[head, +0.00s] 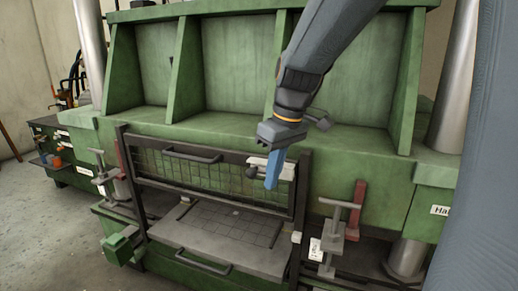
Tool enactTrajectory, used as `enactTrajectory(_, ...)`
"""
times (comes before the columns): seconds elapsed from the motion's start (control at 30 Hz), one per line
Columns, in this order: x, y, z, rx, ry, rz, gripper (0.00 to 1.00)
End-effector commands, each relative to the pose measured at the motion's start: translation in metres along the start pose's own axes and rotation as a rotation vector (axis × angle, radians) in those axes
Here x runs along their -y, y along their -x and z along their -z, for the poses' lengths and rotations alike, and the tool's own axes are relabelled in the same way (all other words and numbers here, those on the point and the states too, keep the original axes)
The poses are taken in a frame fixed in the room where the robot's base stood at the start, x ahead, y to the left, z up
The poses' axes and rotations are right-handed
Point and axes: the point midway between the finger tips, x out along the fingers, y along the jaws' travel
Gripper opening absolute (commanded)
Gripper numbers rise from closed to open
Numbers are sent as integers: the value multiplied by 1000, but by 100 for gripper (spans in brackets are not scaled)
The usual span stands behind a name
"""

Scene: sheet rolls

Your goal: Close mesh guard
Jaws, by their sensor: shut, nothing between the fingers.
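The mesh guard (208,177) is a dark-framed wire panel on the front of the green press. It sits in the upper part of a dark upright frame (302,190). A dark bar handle (193,154) runs along its top. Below the guard, the opening shows a grey plate (185,234) with a dark grid. My gripper (271,187) has blue fingers, shut and empty, pointing down in front of the guard's right end. It partly covers a light grey fitting (258,162) there. I cannot tell whether the fingers touch the guard.
A second dark handle (203,261) is on the front of the lower plate. Clamps with red parts stand at the left (121,184) and right (356,208) of the frame. A green block (121,245) sticks out at lower left. Floor at far left is clear.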

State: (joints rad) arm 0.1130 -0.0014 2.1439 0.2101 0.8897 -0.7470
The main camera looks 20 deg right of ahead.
Motion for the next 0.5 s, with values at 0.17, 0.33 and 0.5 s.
enactTrajectory(0.17,-20,92,47,-103,248,11,0)
enactTrajectory(0.33,-25,131,65,-152,384,12,0)
enactTrajectory(0.5,-25,126,69,-158,412,13,0)
